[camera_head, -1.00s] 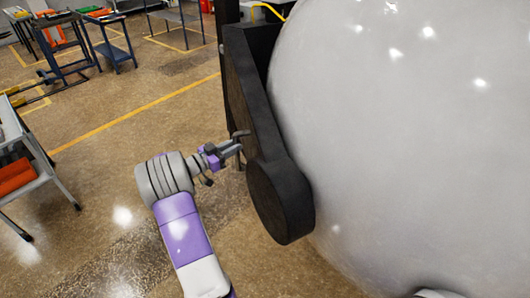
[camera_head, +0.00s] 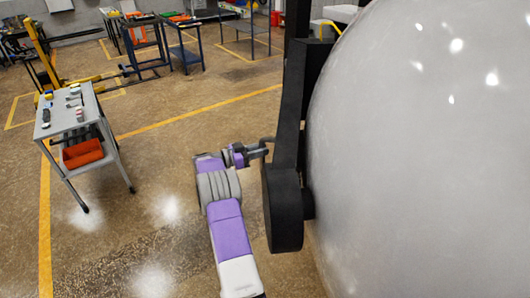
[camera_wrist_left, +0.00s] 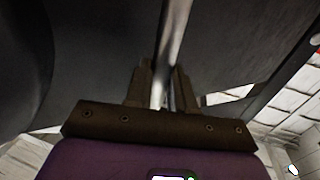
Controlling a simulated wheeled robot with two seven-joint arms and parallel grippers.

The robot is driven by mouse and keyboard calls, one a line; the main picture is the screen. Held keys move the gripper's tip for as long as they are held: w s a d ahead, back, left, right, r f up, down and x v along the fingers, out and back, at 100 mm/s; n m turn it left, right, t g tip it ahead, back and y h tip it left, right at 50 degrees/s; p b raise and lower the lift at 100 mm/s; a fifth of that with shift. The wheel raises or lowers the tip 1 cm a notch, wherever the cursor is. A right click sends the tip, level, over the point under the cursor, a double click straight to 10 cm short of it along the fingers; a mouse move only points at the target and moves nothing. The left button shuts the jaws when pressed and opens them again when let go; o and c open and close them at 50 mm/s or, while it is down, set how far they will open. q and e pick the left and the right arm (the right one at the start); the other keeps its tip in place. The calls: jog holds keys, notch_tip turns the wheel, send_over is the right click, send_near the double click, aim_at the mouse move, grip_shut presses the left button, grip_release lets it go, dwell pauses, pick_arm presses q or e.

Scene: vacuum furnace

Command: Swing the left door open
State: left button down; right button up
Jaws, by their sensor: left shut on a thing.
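The left door is a large pale grey dome (camera_head: 425,150) that fills the right of the head view. A black hinge arm (camera_head: 283,205) runs along its left side. My left gripper (camera_head: 264,148) is at the outer side of this black arm. In the left wrist view my left gripper (camera_wrist_left: 163,88) is shut on a shiny metal handle bar (camera_wrist_left: 172,40), which runs between its two fingers. A dark surface lies behind the bar. The bar's far end is hidden. My right gripper is not in view.
A grey trolley (camera_head: 84,113) with small tools on top and an orange bin (camera_head: 82,153) stands at the left. Blue tables (camera_head: 185,55) and a yellow pallet jack (camera_head: 40,50) are further back.

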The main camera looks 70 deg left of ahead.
pick_arm(q)
jog(key=shift+s+a, duration=0.2)
jog(key=shift+a, duration=0.8)
jog(key=c, duration=1.2)
grip_release()
jog(key=shift+d+f, duration=0.1)
jog(key=shift+d, duration=0.05)
jog(key=shift+o, duration=0.9)
jog(key=shift+w+d, duration=0.2)
jog(key=shift+w, duration=0.1)
jog(key=shift+w+d, duration=0.2)
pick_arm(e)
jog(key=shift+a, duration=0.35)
pick_arm(q)
jog(key=s+b, duration=0.1)
jog(key=s, duration=0.6)
jog(key=shift+s, duration=0.15)
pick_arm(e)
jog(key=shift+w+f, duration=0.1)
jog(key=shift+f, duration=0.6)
pick_arm(q)
jog(key=shift+a, duration=0.1)
